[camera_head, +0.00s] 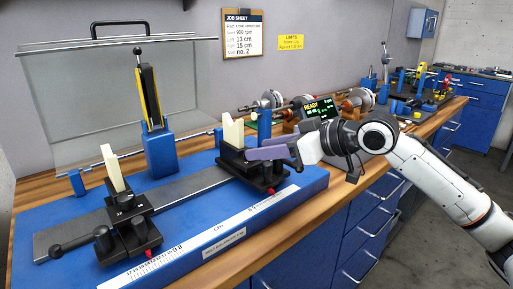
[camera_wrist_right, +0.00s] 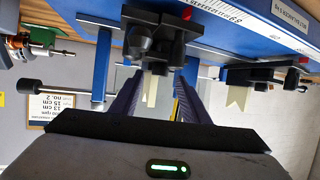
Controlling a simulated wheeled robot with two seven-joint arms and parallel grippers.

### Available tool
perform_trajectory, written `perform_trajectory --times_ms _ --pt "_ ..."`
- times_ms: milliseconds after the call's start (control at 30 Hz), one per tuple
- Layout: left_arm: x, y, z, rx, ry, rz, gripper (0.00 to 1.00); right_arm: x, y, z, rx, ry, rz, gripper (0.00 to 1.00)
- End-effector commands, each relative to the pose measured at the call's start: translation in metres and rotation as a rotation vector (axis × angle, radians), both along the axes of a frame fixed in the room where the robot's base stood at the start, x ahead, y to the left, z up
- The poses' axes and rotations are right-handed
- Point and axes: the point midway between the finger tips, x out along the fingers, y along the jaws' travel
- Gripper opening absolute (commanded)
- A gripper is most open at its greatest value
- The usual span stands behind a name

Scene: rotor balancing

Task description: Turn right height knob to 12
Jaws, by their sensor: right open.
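The right support (camera_head: 238,165) is a black block with a cream V-piece (camera_head: 233,131), at the right end of the blue balancing base. My right gripper (camera_head: 268,151), with purple fingers, reaches to it from the right and hides part of its front. In the wrist view, which is upside down, the open fingers (camera_wrist_right: 160,80) stand either side of the support's cream piece (camera_wrist_right: 150,90). A round black knob (camera_wrist_right: 140,40) sits on the block just beyond the fingertips; I cannot tell if they touch it. Its number reading is not legible. My left gripper is out of view.
The left support (camera_head: 125,215) stands on the rail with a black lever handle (camera_head: 65,247). A clear guard (camera_head: 60,90) and a blue post (camera_head: 160,150) stand behind. A job sheet (camera_head: 242,33) hangs on the wall. A lit display (camera_head: 318,105) stands on the bench.

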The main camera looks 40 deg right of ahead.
Motion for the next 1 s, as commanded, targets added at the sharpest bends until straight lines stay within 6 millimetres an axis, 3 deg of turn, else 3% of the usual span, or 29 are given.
perform_trajectory --times_ms 300,633,667,900,1000 --pt "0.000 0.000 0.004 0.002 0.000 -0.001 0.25 0.023 0.008 -0.009 0.000 -0.001 -0.001 0.42" --pt "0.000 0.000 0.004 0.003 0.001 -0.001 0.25 0.025 0.009 -0.011 -0.001 0.000 0.000 0.42" --pt "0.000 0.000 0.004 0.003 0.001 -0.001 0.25 0.025 0.009 -0.011 -0.001 0.000 0.000 0.40" --pt "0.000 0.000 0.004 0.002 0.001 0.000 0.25 0.025 0.009 -0.011 -0.001 0.000 0.000 0.00" --pt "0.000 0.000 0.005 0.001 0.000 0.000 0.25 0.025 0.009 -0.011 0.000 0.000 -0.001 0.01"
